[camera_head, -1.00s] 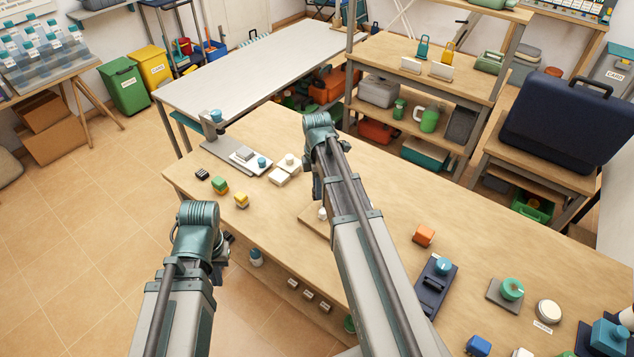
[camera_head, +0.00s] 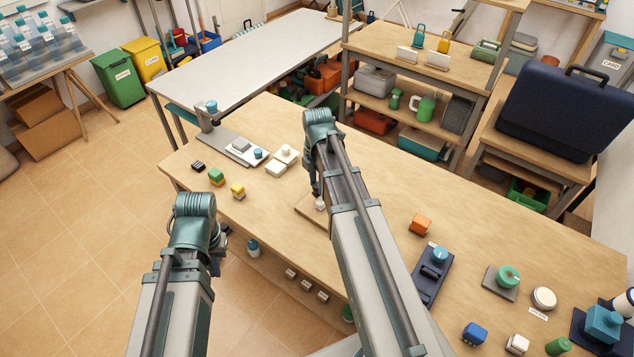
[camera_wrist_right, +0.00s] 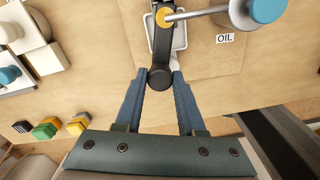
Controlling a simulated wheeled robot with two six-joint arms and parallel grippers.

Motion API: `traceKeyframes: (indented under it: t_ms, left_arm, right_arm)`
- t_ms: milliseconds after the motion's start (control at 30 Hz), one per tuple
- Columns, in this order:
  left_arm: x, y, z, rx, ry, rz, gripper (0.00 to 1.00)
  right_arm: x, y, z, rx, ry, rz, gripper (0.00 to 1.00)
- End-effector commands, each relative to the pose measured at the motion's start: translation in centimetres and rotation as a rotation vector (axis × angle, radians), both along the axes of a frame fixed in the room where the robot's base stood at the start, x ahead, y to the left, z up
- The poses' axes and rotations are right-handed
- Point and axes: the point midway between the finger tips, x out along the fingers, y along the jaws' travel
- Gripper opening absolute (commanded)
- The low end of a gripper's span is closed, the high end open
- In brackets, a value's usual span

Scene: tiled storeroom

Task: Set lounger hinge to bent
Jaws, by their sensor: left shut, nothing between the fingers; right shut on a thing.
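In the right wrist view, my right gripper (camera_wrist_right: 160,77) is shut on the rounded end of a dark bar (camera_wrist_right: 162,48). The bar runs up to an orange pivot (camera_wrist_right: 165,17) over a pale tray-like frame (camera_wrist_right: 179,37). I cannot tell for certain that this bar belongs to the lounger hinge, or its angle. A metal rod leads from the pivot to the right. In the head view, the right gripper (camera_head: 315,187) is mostly hidden by its arm, above a wooden board (camera_head: 308,210). My left gripper (camera_head: 217,247) is shut and empty, off the bench's front edge, its fingertips barely visible.
The wooden bench (camera_head: 380,190) holds a grey plate (camera_head: 226,143), white blocks (camera_head: 277,168), coloured blocks (camera_head: 216,176), an orange block (camera_head: 420,224) and a dark switch panel (camera_head: 424,287).

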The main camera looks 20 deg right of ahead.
Motion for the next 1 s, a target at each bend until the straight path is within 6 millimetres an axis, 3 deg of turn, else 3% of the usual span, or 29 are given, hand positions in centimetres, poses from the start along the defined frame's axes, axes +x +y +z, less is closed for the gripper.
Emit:
traceKeyframes:
  t_ms: [233, 267, 400, 767, 1000]
  left_arm:
    - [0.0, 0.0, 0.0, 0.0, 0.0, 0.0, 0.0]
    - [0.0, 0.0, 0.0, 0.0, 0.0, 0.0, 0.0]
    - [0.0, 0.0, 0.0, 0.0, 0.0, 0.0, 0.0]
    - [0.0, 0.0, 0.1, 0.0, 0.0, 0.0, 0.0]
    - [0.0, 0.0, 1.5, 0.0, 0.0, 0.0, 0.0]
  right_arm:
    - [0.0, 0.0, 0.0, 0.0, 0.0, -0.001, 0.0]
    - [0.0, 0.0, 0.0, 0.0, 0.0, -0.001, 0.42]
    - [0.0, 0.0, 0.0, 0.0, 0.0, -0.001, 0.67]
    - [0.0, 0.0, 0.1, 0.0, 0.0, -0.001, 0.69]
    - [0.0, 0.0, 1.5, 0.0, 0.0, -0.001, 0.69]
